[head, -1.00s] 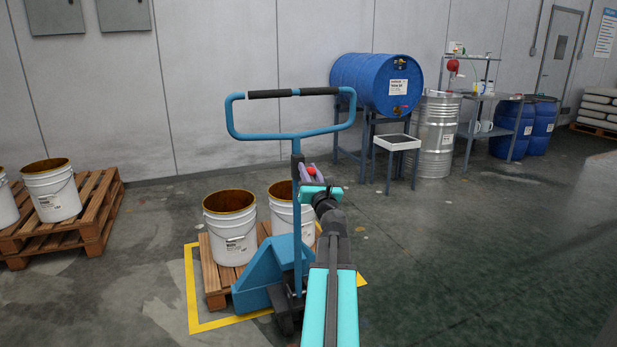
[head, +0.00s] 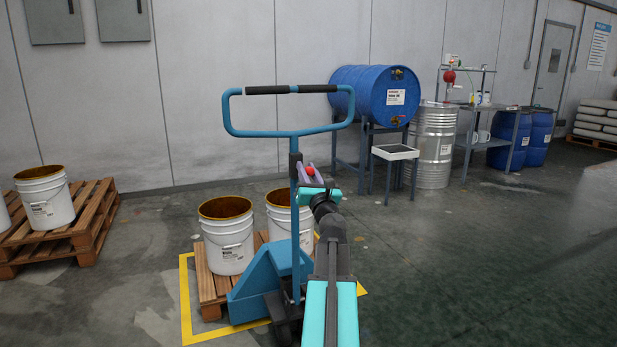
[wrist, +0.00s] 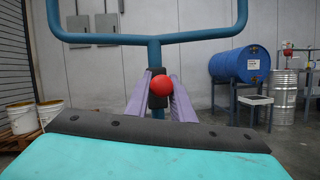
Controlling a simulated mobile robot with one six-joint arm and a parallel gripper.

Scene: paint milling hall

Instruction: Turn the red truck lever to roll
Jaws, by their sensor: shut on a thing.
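The blue pallet truck (head: 293,225) stands upright with its looped handle at the top; the handle also shows in the wrist view (wrist: 153,42). Its red lever knob (head: 309,171) is on the mast below the loop. In the wrist view the round red knob (wrist: 158,86) sits between the purple fingers of my gripper (wrist: 160,92), in front of a dark block on the mast. My gripper is shut on the lever. My arm hides part of the truck in the head view, and the lever's setting cannot be read.
White buckets (head: 228,235) stand on a wooden pallet (head: 209,285) at the truck, inside a yellow floor outline (head: 186,300). Another loaded pallet (head: 88,232) is at left. A blue drum (head: 375,92) lies on a stand behind. The floor at right is clear.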

